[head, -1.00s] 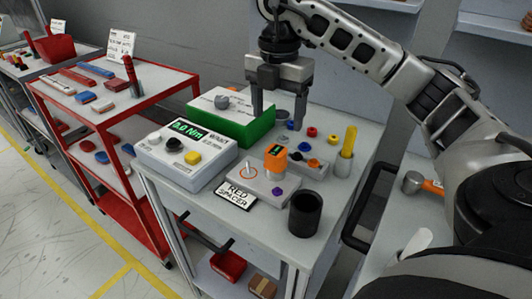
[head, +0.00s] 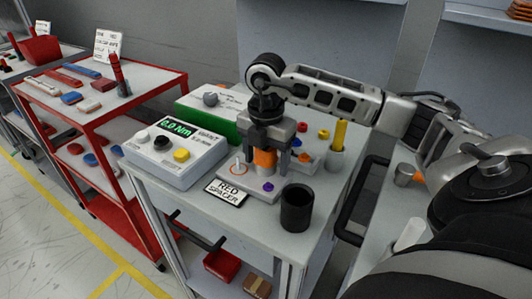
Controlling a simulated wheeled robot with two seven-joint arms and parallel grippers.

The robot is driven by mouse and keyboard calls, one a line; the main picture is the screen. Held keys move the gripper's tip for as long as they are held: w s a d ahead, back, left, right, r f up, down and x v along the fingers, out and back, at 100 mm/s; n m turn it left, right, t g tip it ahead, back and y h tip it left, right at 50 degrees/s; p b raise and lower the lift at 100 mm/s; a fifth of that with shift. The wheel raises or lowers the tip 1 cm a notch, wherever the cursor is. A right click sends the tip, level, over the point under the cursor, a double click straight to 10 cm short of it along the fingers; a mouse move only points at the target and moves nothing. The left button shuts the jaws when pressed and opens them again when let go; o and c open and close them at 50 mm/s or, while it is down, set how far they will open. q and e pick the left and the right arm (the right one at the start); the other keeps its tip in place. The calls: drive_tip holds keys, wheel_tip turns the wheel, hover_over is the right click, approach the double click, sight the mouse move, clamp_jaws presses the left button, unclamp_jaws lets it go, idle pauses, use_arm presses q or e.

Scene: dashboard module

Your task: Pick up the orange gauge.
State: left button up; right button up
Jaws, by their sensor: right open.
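The orange gauge (head: 264,160) stands upright on the grey plate (head: 263,194) of the dashboard module on the white cart. My right gripper (head: 264,164) is above it, pointing down, with its open fingers on either side of the gauge. The gripper hides the top of the gauge and its display. I cannot tell whether a finger touches it. My left gripper is not in view.
A torque meter box (head: 178,148) stands left of the plate, with a green and white box (head: 212,112) behind it. A black cup (head: 297,208) is at the front right. A holder with a yellow-handled tool (head: 340,136) is behind it. A "RED SPACER" card (head: 226,192) lies in front.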

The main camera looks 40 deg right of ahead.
drive_tip(key=c, duration=1.2)
